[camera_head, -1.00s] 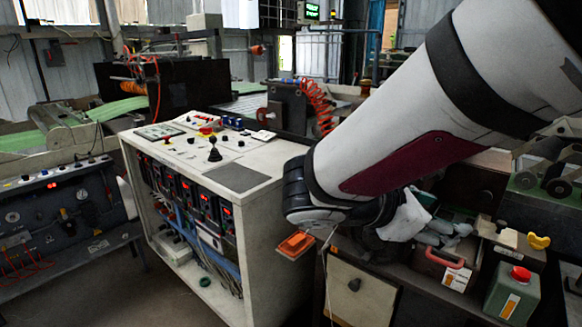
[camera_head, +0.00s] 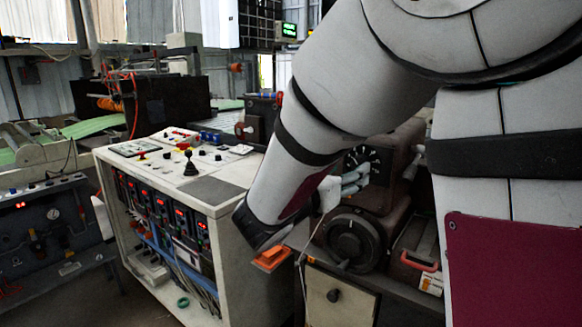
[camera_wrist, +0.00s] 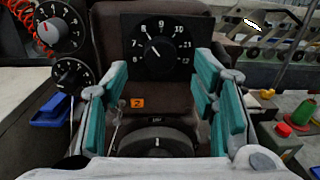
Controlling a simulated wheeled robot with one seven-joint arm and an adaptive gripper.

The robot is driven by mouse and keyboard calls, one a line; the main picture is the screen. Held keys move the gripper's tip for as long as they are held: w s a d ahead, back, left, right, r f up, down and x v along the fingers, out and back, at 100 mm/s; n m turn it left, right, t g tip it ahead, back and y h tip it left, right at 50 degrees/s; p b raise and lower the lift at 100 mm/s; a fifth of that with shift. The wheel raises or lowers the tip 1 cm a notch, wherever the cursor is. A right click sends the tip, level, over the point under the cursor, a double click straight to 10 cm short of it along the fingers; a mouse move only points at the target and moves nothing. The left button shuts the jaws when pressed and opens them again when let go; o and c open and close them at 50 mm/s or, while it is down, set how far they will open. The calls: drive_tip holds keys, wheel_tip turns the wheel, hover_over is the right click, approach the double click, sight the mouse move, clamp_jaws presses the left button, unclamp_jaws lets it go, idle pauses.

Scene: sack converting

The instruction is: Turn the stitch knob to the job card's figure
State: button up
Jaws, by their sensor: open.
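In the wrist view a black dial plate (camera_wrist: 133,70) has white figures from about 6 to 12 around a black knob (camera_wrist: 158,58). Its pale pointer leans up and left, seemingly between 7 and 8. The plate also shows in the head view (camera_head: 376,155), partly behind my gripper (camera_head: 355,180). My gripper (camera_wrist: 162,75) is open and empty, its teal finger pads left and right of the dial, apart from the knob. Two smaller numbered knobs, an upper one (camera_wrist: 48,30) and a lower one (camera_wrist: 70,74), stand at the left. I cannot make out a job card's figure.
A dark round wheel (camera_head: 352,242) sits below the dial, near an orange tag marked 2 (camera_wrist: 137,103). A control console (camera_head: 215,190) stands left.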

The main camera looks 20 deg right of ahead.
sight(358, 165)
drive_tip(key=shift+x, duration=2.15)
drive_tip(key=c, duration=1.2)
